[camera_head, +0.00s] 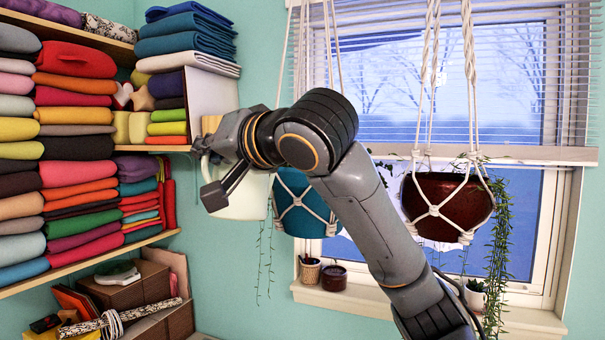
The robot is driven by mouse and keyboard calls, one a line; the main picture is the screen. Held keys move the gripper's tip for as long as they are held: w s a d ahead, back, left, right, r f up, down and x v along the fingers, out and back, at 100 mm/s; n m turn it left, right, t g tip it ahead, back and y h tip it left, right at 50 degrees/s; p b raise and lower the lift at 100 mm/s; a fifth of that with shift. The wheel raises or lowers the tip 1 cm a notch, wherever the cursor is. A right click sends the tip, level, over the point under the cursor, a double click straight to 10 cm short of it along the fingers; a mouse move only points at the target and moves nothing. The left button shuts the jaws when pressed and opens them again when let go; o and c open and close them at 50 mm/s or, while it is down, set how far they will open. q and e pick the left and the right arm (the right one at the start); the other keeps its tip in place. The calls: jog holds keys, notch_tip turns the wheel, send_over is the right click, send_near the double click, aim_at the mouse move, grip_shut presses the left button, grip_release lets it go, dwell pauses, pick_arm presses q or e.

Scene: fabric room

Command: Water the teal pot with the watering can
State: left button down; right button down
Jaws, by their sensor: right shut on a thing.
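The teal pot (296,210) hangs in a white rope hanger in front of the window, left of the dark red pot. My right arm crosses in front of its right part. The watering can (245,200) is pale cream and sits just left of the teal pot in the picture. It is largely hidden behind my right gripper, and its spout cannot be made out. My right gripper (207,178) is shut on the can and holds it up off any surface. How far the can is from the pot in depth cannot be told. My left gripper is not in view.
A dark red hanging pot (447,207) with trailing plants is at the right. Small pots (334,277) stand on the window sill (350,300). Shelves of folded fabric (75,170) fill the left side, close to my gripper. Boxes (130,290) sit at the lower left.

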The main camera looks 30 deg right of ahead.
notch_tip(320, 180, down, 5)
jog(key=s+a+n+t+b, duration=0.1)
jog(key=s+a+b, duration=0.1)
jog(key=b, duration=0.2)
jog(key=shift+s+a+n, duration=0.15)
jog(key=shift+a+n, duration=0.1)
jog(key=shift+n, duration=0.15)
dwell(2.0)
